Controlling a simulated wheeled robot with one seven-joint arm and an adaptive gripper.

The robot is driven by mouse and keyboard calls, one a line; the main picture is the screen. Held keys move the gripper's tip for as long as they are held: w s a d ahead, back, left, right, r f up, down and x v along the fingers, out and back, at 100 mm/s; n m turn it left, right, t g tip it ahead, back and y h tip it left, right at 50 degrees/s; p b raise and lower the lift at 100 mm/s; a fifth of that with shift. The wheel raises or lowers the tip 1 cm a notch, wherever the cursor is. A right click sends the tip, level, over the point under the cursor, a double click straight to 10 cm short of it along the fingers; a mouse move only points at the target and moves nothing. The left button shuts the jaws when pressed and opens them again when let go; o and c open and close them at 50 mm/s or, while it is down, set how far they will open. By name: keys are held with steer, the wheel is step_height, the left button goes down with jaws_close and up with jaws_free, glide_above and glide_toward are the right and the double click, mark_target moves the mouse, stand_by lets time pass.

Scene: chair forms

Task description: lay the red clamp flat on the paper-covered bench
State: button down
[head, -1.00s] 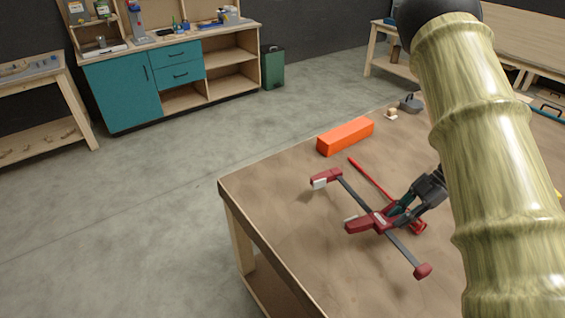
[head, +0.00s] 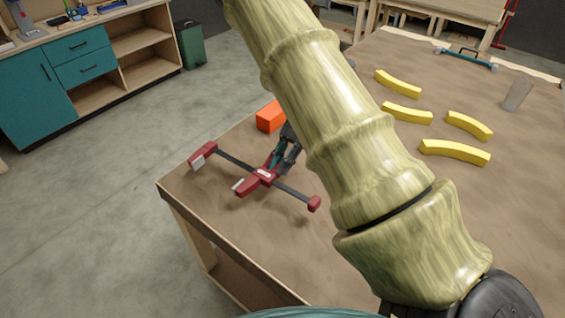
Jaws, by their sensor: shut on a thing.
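The red clamp (head: 262,178) has a dark bar, a red jaw at its left end and a small red end piece at its right. My gripper (head: 275,167) is shut on the clamp near its middle, by the red sliding jaw. The clamp shows over the near left corner of the bench covered in brown paper (head: 370,80). I cannot tell for sure whether it touches the paper or hangs just above it. My arm hides part of the bench behind the gripper.
An orange block (head: 270,117) lies just behind the clamp. Several curved yellow pieces, one of them a yellow strip (head: 455,152), lie to the right. Bare paper lies right of the clamp.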

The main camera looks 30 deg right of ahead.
steer(key=shift+s+d+f+b, duration=0.1)
steer(key=shift+f+b, duration=0.35)
steer(key=shift+f, duration=0.2)
steer(key=shift+s+d+f+b, duration=0.1)
steer(key=shift+f+b, duration=0.35)
steer(key=shift+f, duration=0.15)
steer(key=shift+a+f+b, duration=0.15)
steer(key=shift+f+b, duration=0.4)
steer(key=shift+f, duration=1.35)
steer(key=c, duration=1.5)
jaws_free()
steer(key=shift+c, duration=0.2)
steer(key=shift+o, duration=0.3)
steer(key=o, duration=0.5)
